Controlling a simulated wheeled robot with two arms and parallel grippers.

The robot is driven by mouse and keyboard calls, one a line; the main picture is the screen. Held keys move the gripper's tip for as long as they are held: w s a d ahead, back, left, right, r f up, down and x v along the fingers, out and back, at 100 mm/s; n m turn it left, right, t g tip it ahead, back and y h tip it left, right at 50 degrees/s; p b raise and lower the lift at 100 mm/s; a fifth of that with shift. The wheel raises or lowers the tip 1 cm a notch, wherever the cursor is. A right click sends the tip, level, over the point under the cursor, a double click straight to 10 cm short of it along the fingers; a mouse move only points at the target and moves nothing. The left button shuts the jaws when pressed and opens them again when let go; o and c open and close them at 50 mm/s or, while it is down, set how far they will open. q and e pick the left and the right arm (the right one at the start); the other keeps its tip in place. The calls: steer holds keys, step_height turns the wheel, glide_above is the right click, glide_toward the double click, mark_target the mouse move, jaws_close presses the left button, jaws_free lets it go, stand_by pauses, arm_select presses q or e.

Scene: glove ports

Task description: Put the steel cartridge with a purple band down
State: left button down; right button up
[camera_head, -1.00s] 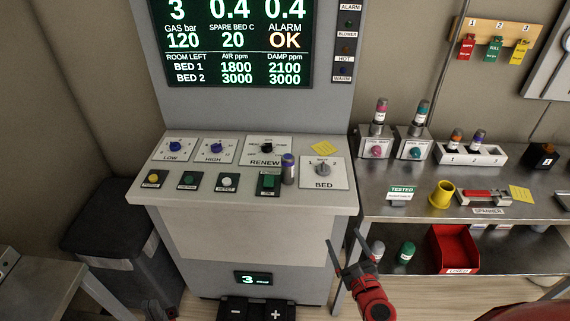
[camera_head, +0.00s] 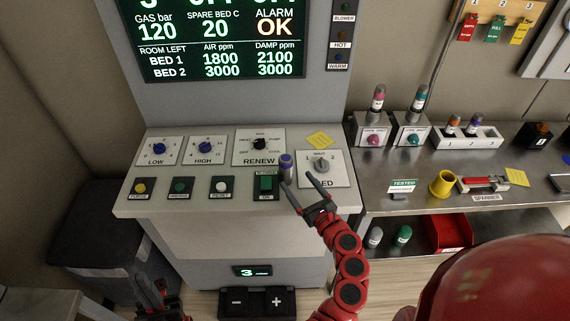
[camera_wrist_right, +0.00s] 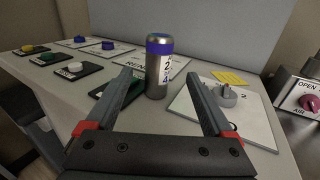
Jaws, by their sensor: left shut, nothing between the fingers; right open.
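The steel cartridge with a purple band (camera_head: 286,168) stands upright on the console top, between the green switch and the BED dial. My right gripper (camera_head: 296,180) is open, just in front of the cartridge. In the wrist view its fingers (camera_wrist_right: 160,78) point at the cartridge, which stands between and slightly beyond the tips; I see no contact. My left gripper (camera_head: 156,288) is shut and empty, low at the left in front of the console.
The BED dial (camera_head: 321,165) is close to the right finger, and the green switch (camera_head: 265,186) is left of the cartridge. A rack (camera_head: 466,138) on the steel bench at right holds two cartridges, one purple-banded.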

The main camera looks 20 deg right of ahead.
mark_target(289, 172)
steer(key=shift+w+a+r, duration=0.1)
steer(key=shift+w+a, duration=0.05)
steer(key=shift+w, duration=0.4)
steer(key=shift+w+a+r, duration=0.1)
steer(key=shift+w+a, duration=0.05)
steer(key=shift+w, duration=0.35)
steer(key=w+p, duration=0.1)
steer(key=w, duration=0.1)
steer(key=w+a+p, duration=0.1)
steer(key=w, duration=0.1)
steer(key=shift+w+f, duration=0.1)
steer(key=shift+w, duration=0.15)
steer(key=shift+w+f, duration=0.15)
steer(key=shift+w, duration=0.2)
jaws_close()
